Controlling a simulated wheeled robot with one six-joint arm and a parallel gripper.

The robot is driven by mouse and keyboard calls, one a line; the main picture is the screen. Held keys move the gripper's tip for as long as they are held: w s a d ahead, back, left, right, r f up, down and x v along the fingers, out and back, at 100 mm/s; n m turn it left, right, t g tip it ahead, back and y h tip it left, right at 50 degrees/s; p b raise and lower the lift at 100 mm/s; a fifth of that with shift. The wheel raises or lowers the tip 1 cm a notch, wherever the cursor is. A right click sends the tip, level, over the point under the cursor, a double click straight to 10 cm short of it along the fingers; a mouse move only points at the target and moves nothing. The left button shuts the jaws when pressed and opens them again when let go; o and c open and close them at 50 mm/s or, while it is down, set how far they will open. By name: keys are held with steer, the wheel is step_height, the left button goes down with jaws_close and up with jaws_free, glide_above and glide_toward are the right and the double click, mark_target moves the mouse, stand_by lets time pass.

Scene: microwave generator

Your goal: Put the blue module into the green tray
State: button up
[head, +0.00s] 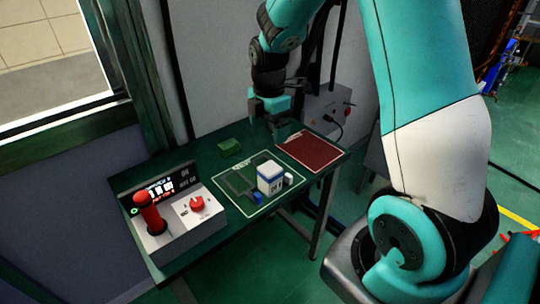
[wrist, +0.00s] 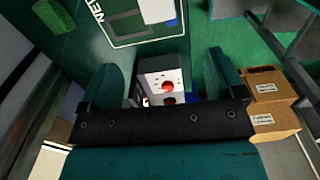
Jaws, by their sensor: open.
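A small blue piece (head: 257,198) stands on the table at the front of the green outlined panel (head: 240,210). A white box with a blue band (head: 270,178) stands there too; I cannot tell which is the blue module. A green block (head: 229,147) sits near the wall; I cannot tell whether it or the outlined panel is the green tray. The wrist view shows the white box (wrist: 154,10) cut off at the top and the green block (wrist: 48,14) at top left. My gripper (head: 272,124) is open and empty above the table's back edge, apart from these things.
A control box (head: 185,220) with a red lever (head: 150,213) and red knob stands at the table's left end. A dark red panel (head: 308,151) lies bare at the right. A grey socket box (head: 328,112) is on the wall behind. Cardboard boxes (wrist: 272,120) show at the wrist view's right.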

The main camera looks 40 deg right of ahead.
mark_target(270, 167)
steer(key=f, duration=0.3)
steer(key=f+p, duration=0.1)
steer(key=f, duration=0.3)
steer(key=d+f+p, duration=0.1)
steer(key=f, duration=0.3)
steer(key=shift+w+f, duration=0.1)
steer(key=shift+f, duration=0.1)
steer(key=shift+w+f+p, duration=0.1)
steer(key=shift+f+p, duration=0.9)
steer(key=shift+f, duration=1.8)
steer(key=c, duration=1.2)
steer(key=shift+r, duration=0.1)
